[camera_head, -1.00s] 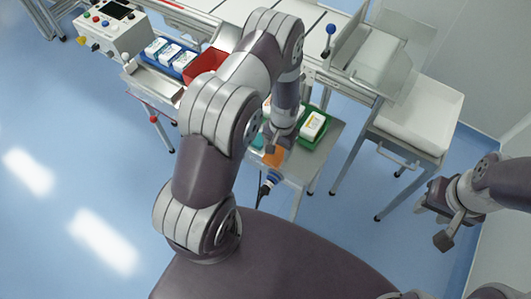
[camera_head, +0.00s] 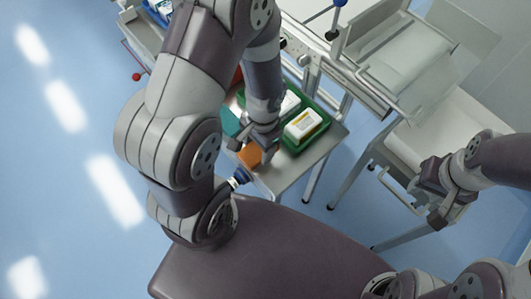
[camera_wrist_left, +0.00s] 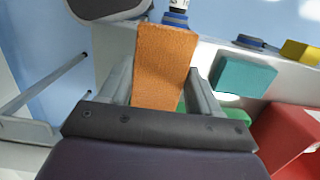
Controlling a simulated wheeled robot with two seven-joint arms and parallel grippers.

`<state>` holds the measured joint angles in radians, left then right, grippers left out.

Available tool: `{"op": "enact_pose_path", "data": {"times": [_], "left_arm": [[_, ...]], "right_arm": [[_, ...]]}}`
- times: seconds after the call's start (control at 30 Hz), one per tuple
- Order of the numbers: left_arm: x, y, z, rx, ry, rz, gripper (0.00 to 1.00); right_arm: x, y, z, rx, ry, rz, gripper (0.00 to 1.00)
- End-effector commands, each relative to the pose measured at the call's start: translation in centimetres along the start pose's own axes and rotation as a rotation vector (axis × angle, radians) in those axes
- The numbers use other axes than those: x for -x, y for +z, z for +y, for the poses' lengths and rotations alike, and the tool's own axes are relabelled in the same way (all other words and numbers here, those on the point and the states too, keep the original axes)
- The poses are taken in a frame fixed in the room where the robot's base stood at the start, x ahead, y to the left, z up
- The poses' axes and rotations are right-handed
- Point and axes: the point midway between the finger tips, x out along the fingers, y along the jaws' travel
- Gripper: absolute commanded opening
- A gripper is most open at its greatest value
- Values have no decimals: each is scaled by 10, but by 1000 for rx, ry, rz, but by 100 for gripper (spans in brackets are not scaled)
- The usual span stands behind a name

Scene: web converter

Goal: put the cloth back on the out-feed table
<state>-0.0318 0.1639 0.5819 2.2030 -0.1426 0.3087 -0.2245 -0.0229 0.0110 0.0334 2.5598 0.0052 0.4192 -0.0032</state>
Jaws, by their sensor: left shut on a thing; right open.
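The orange cloth (camera_head: 249,156) is at the front left edge of a small grey side table (camera_head: 283,179). My left gripper (camera_head: 259,148) points down and is shut on the cloth. In the left wrist view the cloth (camera_wrist_left: 163,65) stands between the two fingers. I cannot tell whether it touches the tabletop. My right gripper (camera_head: 428,197) is open and empty at the right, apart from the table. I cannot tell which surface is the out-feed table.
A green tray (camera_head: 318,139) with white packs is on the side table. A teal block (camera_wrist_left: 243,75), a red bin (camera_wrist_left: 285,130), a yellow block (camera_wrist_left: 302,52) and a blue-capped bottle (camera_wrist_left: 175,17) are near the cloth. A white tray stand (camera_head: 410,150) is at the right.

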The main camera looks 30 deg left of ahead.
Motion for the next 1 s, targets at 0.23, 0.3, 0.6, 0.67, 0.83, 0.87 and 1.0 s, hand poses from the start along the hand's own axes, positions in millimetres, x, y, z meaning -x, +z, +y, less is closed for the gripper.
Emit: {"op": "enact_pose_path", "data": {"times": [0.23,0.3,0.6,0.67,0.83,0.87,1.0], "left_arm": [[-14,-18,8,1,1,-2,34],[-26,-19,8,3,1,-3,34],[-49,-23,8,3,1,1,34],[-49,-22,8,3,1,1,34],[-53,-23,8,2,1,1,69],[-52,-23,8,2,1,1,79],[-52,-23,8,2,1,1,88]], "right_arm": [[-5,1,0,0,0,0,43],[-9,1,0,0,0,0,43],[-13,2,0,0,0,0,43],[-13,2,0,0,0,0,43],[-16,2,0,0,0,0,43],[-15,2,0,0,0,0,43],[-15,2,0,0,0,0,43]]}}
